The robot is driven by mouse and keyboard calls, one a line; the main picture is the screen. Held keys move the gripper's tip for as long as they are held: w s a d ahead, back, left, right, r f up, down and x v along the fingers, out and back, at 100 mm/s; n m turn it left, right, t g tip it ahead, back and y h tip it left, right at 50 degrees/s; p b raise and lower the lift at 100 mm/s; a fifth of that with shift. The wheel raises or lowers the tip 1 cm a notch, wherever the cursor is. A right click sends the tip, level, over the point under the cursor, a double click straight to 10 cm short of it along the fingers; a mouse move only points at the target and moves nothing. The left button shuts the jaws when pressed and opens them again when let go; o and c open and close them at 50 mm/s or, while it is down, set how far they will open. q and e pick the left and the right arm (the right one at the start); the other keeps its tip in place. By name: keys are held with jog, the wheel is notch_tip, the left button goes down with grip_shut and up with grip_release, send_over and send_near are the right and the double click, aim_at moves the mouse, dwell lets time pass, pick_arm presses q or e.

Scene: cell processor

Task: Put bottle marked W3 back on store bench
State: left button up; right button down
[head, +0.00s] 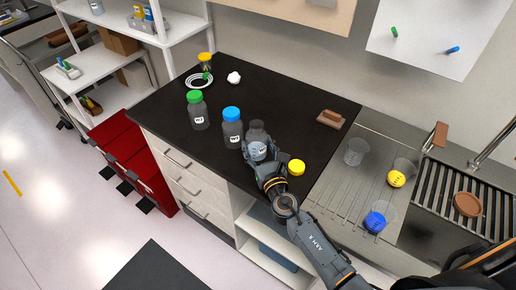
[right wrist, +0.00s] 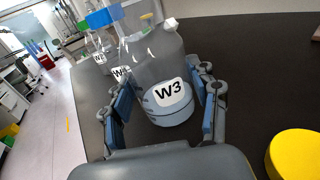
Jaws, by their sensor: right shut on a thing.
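The bottle marked W3 (right wrist: 152,62) is clear grey with a white label and some pale liquid at its base. In the head view the W3 bottle (head: 257,132) is upright near the front edge of the black bench (head: 290,113), and no coloured cap shows on it. My right gripper (head: 257,151) is shut around its lower body, with one finger on each side in the right wrist view (right wrist: 168,105). I cannot tell whether its base touches the bench. My left gripper is not in view.
A blue-capped bottle (head: 232,128) stands close left of W3, and a green-capped bottle (head: 198,110) farther left. A yellow cap (head: 297,167) lies right of my gripper. A brown block (head: 330,119) and a beaker (head: 355,151) are farther right. The bench's middle is clear.

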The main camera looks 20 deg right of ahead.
jog(key=shift+c, duration=1.8)
grip_release()
jog(key=shift+f, duration=0.1)
jog(key=shift+r, duration=0.35)
jog(key=s, duration=0.3)
jog(key=s+b, duration=0.1)
jog(key=s, duration=0.7)
jog(key=shift+d+f+b, duration=0.1)
jog(key=shift+f+b, duration=0.2)
jog(key=shift+s+r, duration=0.15)
jog(key=shift+s, duration=0.45)
